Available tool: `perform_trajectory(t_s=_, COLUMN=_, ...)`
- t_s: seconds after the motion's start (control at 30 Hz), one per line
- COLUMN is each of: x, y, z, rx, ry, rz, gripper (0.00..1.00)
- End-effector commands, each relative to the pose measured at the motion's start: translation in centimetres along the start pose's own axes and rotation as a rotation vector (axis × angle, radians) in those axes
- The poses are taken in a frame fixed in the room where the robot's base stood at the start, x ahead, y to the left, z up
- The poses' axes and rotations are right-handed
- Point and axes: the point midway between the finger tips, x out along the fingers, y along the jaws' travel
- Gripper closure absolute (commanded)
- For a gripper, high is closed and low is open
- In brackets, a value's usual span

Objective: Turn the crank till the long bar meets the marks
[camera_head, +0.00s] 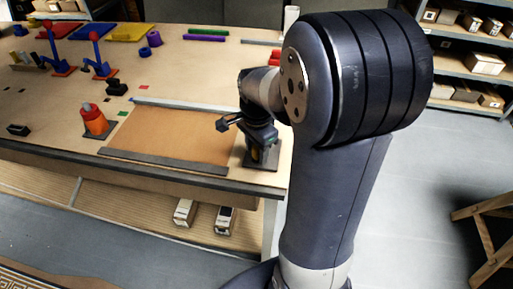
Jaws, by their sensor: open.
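A brown panel (178,136) lies near the table's front edge, with a long light grey bar (180,107) along its far side and a darker grey bar (160,161) along its near side. I cannot tell which is the bar of the task. My gripper (246,135) is open at the panel's right end, above a dark upright piece (262,158) with a yellow-green patch. The crank cannot be made out clearly; my gripper and arm cover part of that area. Small green (123,113) and red (144,87) patches lie on the table; I cannot tell whether they are the marks.
Two blue-and-red stands (98,54), a black block (116,88) and coloured trays (131,32) sit farther back. Shelves (480,60) stand at the right. The table's middle is mostly clear.

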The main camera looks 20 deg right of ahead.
Motion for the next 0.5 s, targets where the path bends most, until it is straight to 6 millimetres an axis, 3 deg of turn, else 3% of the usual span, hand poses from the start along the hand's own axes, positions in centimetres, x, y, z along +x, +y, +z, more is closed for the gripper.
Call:
perform_trajectory(t_s=0.23, x=-1.6, y=-0.1, z=0.0, rx=0.0, ry=0.001, rz=-0.002, gripper=0.55)
perform_trajectory(t_s=0.5, x=-7.1, y=-0.1, z=0.0, rx=0.0, ry=0.002, rz=-0.005, gripper=0.55)
